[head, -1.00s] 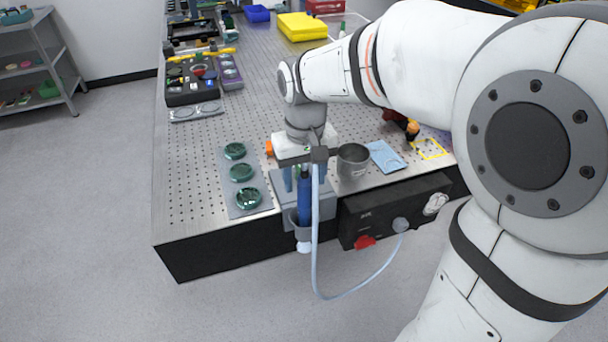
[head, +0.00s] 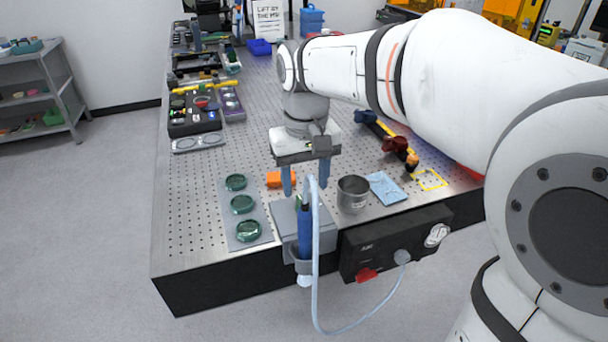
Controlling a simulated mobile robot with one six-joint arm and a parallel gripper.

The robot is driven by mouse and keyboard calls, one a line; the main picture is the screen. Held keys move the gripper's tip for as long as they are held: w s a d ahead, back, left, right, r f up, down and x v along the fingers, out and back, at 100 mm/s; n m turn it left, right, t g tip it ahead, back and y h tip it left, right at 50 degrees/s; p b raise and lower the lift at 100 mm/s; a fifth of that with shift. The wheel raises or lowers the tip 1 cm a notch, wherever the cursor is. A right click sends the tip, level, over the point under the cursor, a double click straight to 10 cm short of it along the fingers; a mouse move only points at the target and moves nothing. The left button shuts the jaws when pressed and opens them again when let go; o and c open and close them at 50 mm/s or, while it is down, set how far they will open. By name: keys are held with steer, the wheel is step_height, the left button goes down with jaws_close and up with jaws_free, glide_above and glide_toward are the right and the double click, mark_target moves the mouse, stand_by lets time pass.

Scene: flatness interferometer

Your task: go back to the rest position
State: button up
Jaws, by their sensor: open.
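My gripper (head: 306,188) hangs over the front part of the perforated metal table (head: 260,95), pointing down. Its two blue fingers are spread apart with nothing between them. It is above and behind a grey block at the table's front edge. A blue pen-like tool (head: 305,232) with a pale hose stands upright in a grey holder (head: 301,262) at that edge, apart from the fingers. My white arm reaches in from the right and hides part of the table behind it.
A metal cup (head: 353,194), a blue cloth (head: 386,188) and an orange block (head: 280,179) lie close to my gripper. Several green discs (head: 242,204) rest on a plate at left. A black box with a gauge (head: 395,243) hangs on the front edge.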

steer(key=s+d+f+m+t, duration=0.2)
steer(key=s+d+f, duration=0.6)
steer(key=s+d, duration=0.4)
steer(key=shift+m+t, duration=0.4)
steer(key=shift+m, duration=0.2)
steer(key=shift+s+d+r, duration=0.1)
stand_by(0.8)
